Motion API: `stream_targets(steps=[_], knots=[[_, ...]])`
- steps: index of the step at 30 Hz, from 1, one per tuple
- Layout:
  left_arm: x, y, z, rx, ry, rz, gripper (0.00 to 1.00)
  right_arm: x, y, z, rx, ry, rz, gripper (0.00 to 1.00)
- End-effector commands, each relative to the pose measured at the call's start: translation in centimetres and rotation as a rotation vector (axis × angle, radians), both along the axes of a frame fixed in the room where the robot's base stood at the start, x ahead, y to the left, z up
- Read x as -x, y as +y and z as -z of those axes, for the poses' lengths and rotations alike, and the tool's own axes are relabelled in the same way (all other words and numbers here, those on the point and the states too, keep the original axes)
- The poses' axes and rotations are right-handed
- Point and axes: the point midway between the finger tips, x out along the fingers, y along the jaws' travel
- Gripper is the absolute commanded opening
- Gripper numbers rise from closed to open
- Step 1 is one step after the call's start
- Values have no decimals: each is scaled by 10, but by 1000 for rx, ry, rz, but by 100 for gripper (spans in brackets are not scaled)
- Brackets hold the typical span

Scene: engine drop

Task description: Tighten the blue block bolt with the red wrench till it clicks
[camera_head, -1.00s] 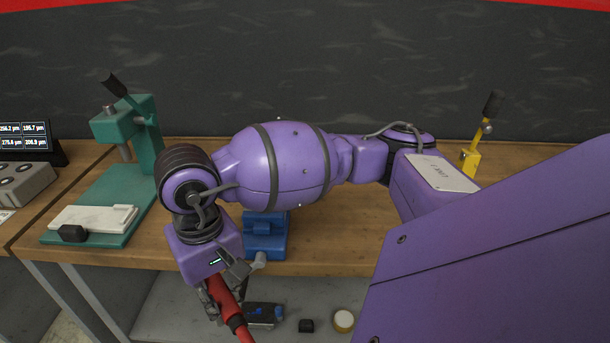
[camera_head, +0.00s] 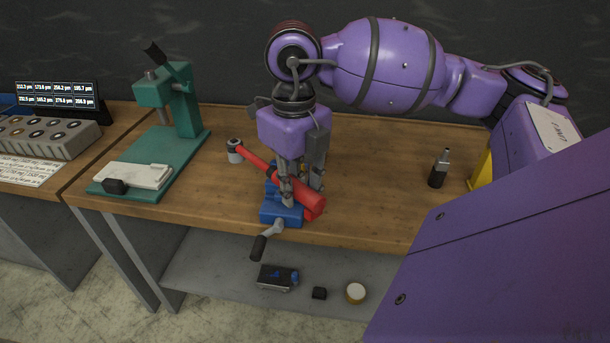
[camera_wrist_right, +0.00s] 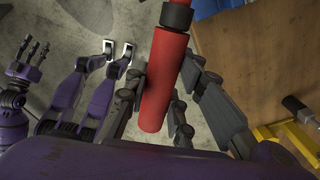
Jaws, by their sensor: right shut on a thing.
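The red wrench (camera_head: 258,160) slants down from its dark and silver head at upper left to its thick red handle end. My right gripper (camera_head: 299,198) is shut on its handle, above the blue block (camera_head: 281,215) on the front of the workbench. The wrench head shows left of the block; I cannot tell whether it touches anything. The wrench handle fills the middle of the right wrist view (camera_wrist_right: 164,85), and part of something blue shows at the top. The bolt cannot be made out. Purple arm parts with small grey fingers, perhaps my left gripper (camera_wrist_right: 30,62), show at the wrist view's left.
A teal press (camera_head: 185,110) stands left, a black bottle-like thing (camera_head: 438,170) and a yellow piece (camera_head: 481,175) right. Small items lie on the grey lower shelf (camera_head: 210,265).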

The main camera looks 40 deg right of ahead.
Motion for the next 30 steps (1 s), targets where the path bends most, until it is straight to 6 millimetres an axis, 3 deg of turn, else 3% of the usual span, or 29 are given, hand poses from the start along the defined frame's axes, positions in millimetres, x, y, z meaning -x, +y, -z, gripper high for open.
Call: stream_targets(steps=[3, 9, 23, 30], knots=[[1, 0, -2, 1, 0, -1, 40, 2, -8, -11, 1, -5, 211, 0], [3, 0, -3, 1, 4, -3, 40, 3, -13, -17, 0, -6, 382, 0], [-1, -1, -3, 2, -3, 1, 40, 5, -12, -17, 31, -42, 388, 0], [-1, 0, 4, -1, 0, 3, 40, 5, -12, 6, 33, -37, 391, 0]])
